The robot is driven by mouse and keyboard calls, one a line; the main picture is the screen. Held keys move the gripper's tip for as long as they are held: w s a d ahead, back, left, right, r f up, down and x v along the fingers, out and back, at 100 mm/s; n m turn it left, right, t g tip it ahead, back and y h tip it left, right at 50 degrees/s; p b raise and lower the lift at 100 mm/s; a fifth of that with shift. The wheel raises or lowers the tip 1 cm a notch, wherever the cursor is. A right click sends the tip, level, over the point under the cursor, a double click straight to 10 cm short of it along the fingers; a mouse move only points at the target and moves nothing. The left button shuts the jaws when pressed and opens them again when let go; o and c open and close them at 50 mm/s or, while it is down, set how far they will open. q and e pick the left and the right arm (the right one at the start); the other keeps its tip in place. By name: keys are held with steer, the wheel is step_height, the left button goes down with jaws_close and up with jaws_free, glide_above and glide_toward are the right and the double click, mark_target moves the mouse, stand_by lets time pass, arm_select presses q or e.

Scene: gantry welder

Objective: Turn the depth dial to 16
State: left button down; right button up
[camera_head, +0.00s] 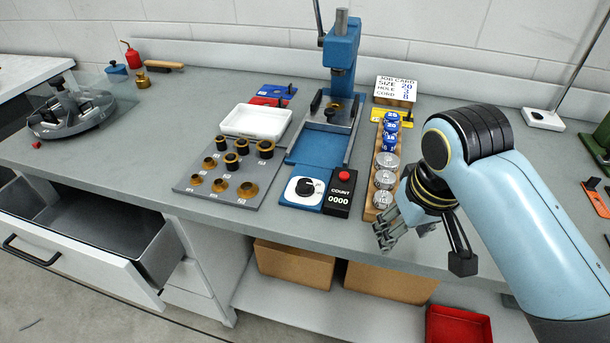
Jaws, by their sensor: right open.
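The depth dial (305,188) is a dark knob on a white round face, set in a blue-edged plate near the front edge of the bench. Its scale marks are too small to read. My right gripper (425,248) is open and empty, with its fingers spread, at the bench's front edge. It is to the right of the dial and apart from it. The left gripper is not in view.
A black COUNT box (339,194) with a red button and 0000 adjoins the dial. A wooden rack (371,213) of silver and blue cylinders stands between dial and gripper. The blue press (341,60) is behind. An open drawer (85,240) juts out at left.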

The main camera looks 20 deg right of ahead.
steer(key=shift+m+g+y, duration=0.3)
steer(key=shift+m+g, duration=0.1)
steer(key=w+a, duration=0.1)
steer(key=w, duration=0.2)
steer(key=w+a, duration=0.1)
steer(key=w, duration=0.3)
steer(key=w+a, duration=0.1)
steer(key=w, duration=0.2)
steer(key=shift+w+a+r, duration=0.25)
steer(key=shift+a, duration=0.1)
steer(key=g, duration=0.1)
glide_toward(305, 183)
steer(key=f, duration=0.4)
steer(key=f+b, duration=0.1)
steer(key=f, duration=0.4)
steer(key=shift+w+d+f, duration=0.1)
steer(key=shift+w, duration=0.1)
jaws_close()
